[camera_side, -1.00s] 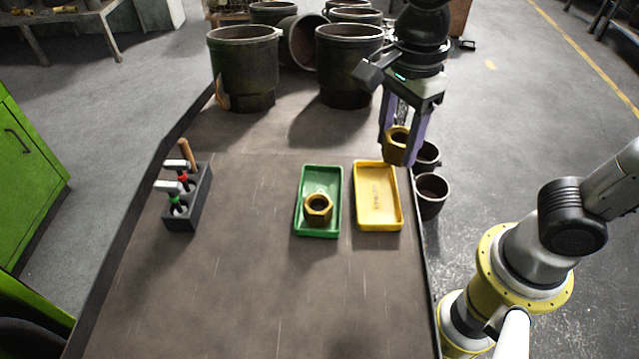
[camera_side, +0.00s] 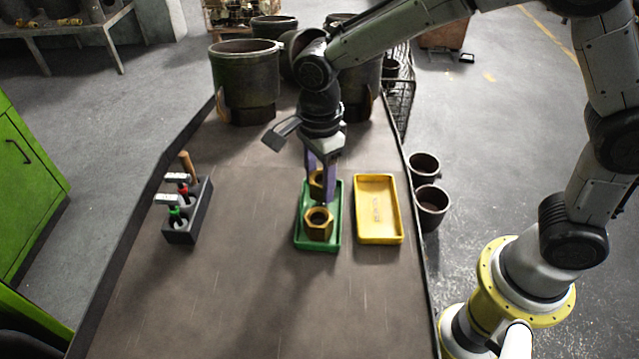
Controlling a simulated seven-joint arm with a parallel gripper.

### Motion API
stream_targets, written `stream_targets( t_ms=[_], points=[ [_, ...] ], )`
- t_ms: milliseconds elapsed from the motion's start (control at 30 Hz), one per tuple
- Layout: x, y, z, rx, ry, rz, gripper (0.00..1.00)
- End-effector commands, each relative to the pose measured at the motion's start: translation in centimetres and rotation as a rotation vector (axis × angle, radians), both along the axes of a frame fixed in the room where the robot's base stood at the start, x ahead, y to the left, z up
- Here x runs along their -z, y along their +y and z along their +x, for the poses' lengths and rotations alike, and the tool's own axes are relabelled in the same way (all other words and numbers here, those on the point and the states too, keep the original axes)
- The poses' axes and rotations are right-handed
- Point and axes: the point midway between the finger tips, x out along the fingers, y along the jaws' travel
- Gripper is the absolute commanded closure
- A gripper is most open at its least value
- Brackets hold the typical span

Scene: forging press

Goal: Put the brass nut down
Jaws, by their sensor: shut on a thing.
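My gripper (camera_side: 321,192) is shut on a brass nut (camera_side: 317,184) over the back half of the green tray (camera_side: 336,239). The fingers partly hide this nut, and I cannot tell whether it touches the tray floor. A second brass nut (camera_side: 318,223) lies in the front half of the green tray, just in front of the held one. The yellow tray (camera_side: 378,211) stands to the right of the green tray and is empty.
A dark holder (camera_side: 188,222) with several tools stands at the left of the table (camera_side: 260,290). Large dark pots (camera_side: 246,80) stand at the back. Two small dark pots (camera_side: 431,205) stand beyond the right table edge. The table front is clear.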

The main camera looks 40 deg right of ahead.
Motion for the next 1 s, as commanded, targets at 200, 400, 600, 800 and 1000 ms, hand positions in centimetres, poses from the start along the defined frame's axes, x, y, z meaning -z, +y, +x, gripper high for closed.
stream_targets(
  t_ms=[200, 400, 600, 800, 1000],
  points=[
    [1.5, 0.0, 0.1, 0.0, -0.004, 0.002, 1.0],
    [1.4, 0.0, 0.1, 0.0, -0.004, 0.002, 1.0],
    [1.9, 0.0, 0.0, 0.0, -0.001, 0.001, 0.4],
    [1.9, 0.0, 0.0, 0.0, -0.001, 0.001, 0.33],
    [1.6, 0.0, 0.0, 0.0, -0.002, 0.002, 0.33]
  ],
)
